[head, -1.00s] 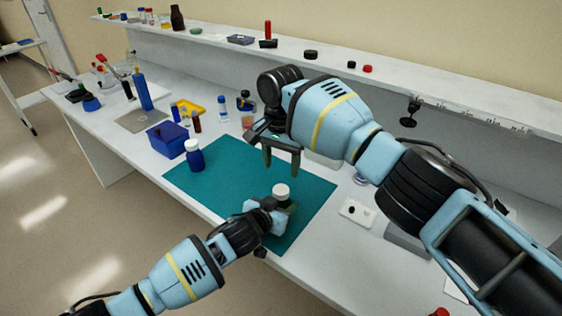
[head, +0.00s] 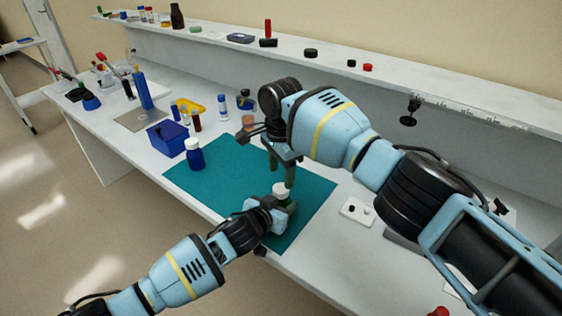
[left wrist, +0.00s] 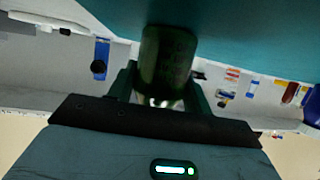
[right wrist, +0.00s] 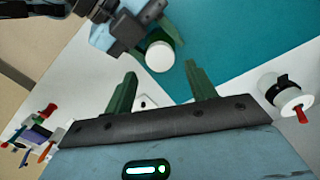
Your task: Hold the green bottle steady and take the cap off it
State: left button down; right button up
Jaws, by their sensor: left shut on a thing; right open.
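In the left wrist view the fingers are on both sides of the bottle. My right gripper (head: 281,172) is open, with its fingers pointing down close to the cap in the head view. In the right wrist view the cap (right wrist: 160,56) lies beyond the spread fingers (right wrist: 158,90), with nothing between them. My left gripper hides most of the bottle in the head view.
A blue bottle with a white cap (head: 194,155) stands on the mat's left part. A blue box (head: 167,138) and several small vials are behind it. A white plate with a black knob (head: 357,211) lies right of the mat. A shelf (head: 330,65) runs along the back.

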aim_at(281, 188)
jog(key=shift+f, duration=2.6)
